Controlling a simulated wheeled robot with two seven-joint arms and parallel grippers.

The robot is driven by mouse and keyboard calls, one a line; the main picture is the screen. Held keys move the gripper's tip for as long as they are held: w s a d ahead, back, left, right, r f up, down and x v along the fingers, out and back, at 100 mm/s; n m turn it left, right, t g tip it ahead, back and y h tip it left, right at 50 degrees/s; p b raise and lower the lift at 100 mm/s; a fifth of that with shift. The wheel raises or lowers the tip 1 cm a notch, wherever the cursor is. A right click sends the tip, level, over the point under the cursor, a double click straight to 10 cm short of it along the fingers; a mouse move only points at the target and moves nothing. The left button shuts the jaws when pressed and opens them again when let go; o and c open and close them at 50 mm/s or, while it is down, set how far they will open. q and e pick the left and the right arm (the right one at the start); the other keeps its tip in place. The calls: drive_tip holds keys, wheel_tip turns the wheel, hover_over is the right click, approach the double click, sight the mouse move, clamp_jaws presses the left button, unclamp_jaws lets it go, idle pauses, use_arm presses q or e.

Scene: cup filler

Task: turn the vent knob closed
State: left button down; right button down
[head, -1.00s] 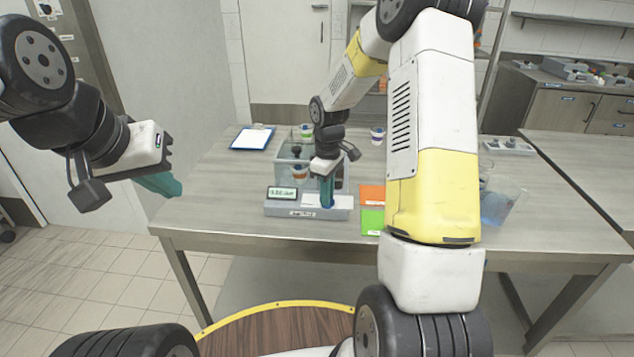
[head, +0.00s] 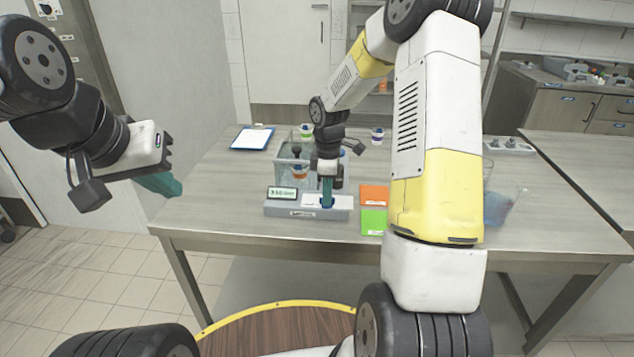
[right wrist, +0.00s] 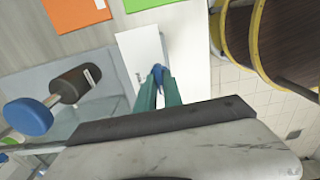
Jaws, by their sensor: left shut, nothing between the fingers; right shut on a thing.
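The blue vent knob (right wrist: 158,75) shows between the green fingertips of my right gripper (right wrist: 157,88) in the right wrist view. My right gripper (head: 327,193) is shut on it, pointing down at the white top of the grey device (head: 310,213) on the table. In the head view the knob is mostly hidden by the fingers. The device has a small display (head: 282,193) at its left, its text too small to read. My left gripper (head: 165,185) is shut and empty, off the table's left edge.
A clear tank (head: 284,172) stands behind the device. Orange (head: 373,194) and green (head: 373,220) cards lie to its right. A clear container with blue liquid (head: 497,206) stands further right. A clipboard (head: 252,138) lies at the back left.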

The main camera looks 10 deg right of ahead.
drive_tip(key=c, duration=1.5)
unclamp_jaws()
drive_tip(key=shift+r, duration=0.1)
wheel_tip(320, 180, up, 7)
drive_tip(key=shift+r, duration=0.35)
